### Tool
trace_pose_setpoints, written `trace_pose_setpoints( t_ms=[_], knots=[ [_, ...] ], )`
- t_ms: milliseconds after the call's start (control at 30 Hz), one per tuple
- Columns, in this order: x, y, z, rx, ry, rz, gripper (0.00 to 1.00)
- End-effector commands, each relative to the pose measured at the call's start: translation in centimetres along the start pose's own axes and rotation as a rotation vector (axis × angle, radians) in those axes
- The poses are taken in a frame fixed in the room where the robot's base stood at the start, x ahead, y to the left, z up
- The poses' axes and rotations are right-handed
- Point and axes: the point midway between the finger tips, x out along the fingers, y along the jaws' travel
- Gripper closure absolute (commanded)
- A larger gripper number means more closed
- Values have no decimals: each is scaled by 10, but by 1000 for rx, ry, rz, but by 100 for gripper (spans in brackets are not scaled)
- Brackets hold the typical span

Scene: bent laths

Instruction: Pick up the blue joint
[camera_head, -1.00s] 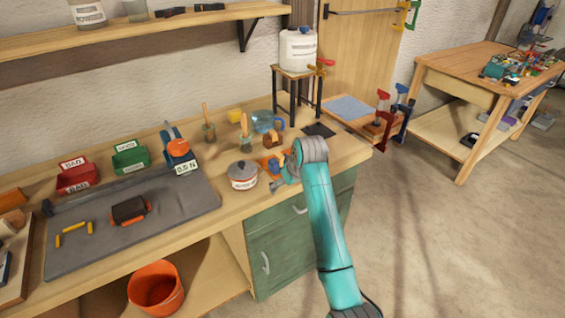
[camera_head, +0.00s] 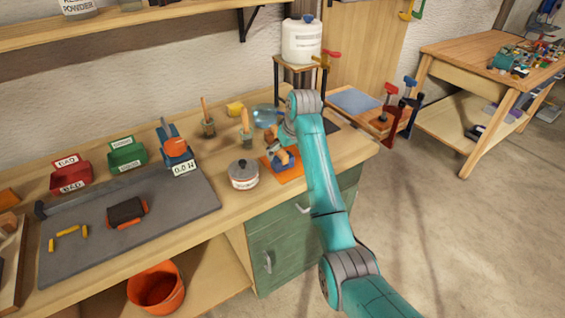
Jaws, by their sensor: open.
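A small blue piece (camera_head: 273,159), which looks like the blue joint, is on or just above an orange mat (camera_head: 290,178) on the workbench. An orange-brown part (camera_head: 284,157) shows close beside it. My gripper (camera_head: 279,150) hangs from the teal arm over the mat, close above these parts. The jaws are open, but the fingers are small and partly hidden by my arm. I cannot tell whether they touch the blue piece.
A lidded grey pot (camera_head: 243,174) stands just left of the mat. A brush in a holder (camera_head: 246,135) and a clear blue jug (camera_head: 264,116) stand behind. A white canister (camera_head: 301,42) sits on a stand at the back. The dark grey mat (camera_head: 185,209) lies left.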

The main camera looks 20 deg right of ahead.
Motion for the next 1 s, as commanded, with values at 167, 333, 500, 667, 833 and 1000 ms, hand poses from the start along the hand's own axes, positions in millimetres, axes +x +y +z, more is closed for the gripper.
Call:
trace_pose_setpoints(
  t_ms=[167,333,500,667,833,1000],
  knots=[
    [15,0,0,0,-2,-1,0],
    [40,0,-1,0,-2,-1,0],
    [52,0,-1,0,0,0,0],
    [54,0,-1,0,0,0,0],
    [54,0,-1,0,0,0,22],
    [54,0,-1,0,0,0,61]
  ],
)
